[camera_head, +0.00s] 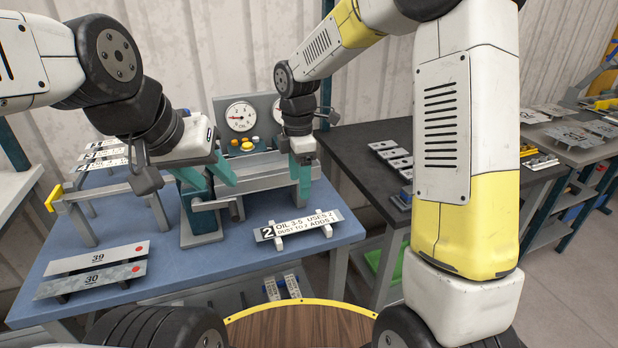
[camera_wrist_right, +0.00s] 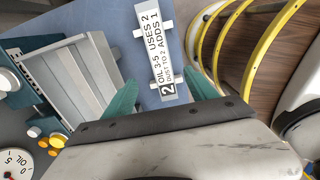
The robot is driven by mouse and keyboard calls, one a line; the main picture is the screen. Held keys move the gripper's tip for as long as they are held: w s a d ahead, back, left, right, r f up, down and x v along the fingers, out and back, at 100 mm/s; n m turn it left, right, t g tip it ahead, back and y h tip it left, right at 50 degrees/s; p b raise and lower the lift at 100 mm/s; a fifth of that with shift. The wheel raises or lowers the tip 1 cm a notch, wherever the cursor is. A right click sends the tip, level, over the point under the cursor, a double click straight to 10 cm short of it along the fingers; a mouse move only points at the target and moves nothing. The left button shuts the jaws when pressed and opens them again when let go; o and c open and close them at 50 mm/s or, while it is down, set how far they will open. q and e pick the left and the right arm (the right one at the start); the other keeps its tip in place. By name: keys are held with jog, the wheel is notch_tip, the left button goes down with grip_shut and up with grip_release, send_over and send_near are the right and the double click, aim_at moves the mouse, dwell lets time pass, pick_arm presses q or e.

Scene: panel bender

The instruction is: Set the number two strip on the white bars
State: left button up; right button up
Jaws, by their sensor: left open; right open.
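The number two strip (camera_head: 298,225), a pale plate with a black "2" and printed text, lies across two white bars (camera_head: 277,243) on the blue bench. The bar ends stick out from under it, and it also shows in the right wrist view (camera_wrist_right: 155,50). My right gripper (camera_head: 302,178) is open and empty above the bench, behind the strip. In the right wrist view its teal fingertips (camera_wrist_right: 165,88) are apart, with the strip's "2" end showing between them. My left gripper (camera_head: 212,178) is open, left of the strip beside the bender, with no strip seen in it.
The panel bender (camera_head: 265,172) stands at the back of the blue bench (camera_head: 170,240), with gauges (camera_head: 241,116) behind it. Strips 39 and 30 (camera_head: 92,278) lie at front left. More strips (camera_head: 105,152) are at back left. A dark table (camera_head: 375,135) with plates stands right.

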jog(key=s+d+r+m+t+y, duration=0.1)
jog(key=s+d+r+m+t, duration=0.2)
jog(key=s+d+r+m, duration=0.4)
jog(key=s+d+r+m+t+y, duration=0.1)
jog(key=s+d+r+m+t, duration=0.2)
jog(key=s+d+r+m, duration=0.4)
jog(key=shift+s+m, duration=2.8)
jog(key=shift+m, duration=0.6)
jog(key=shift+d, duration=0.1)
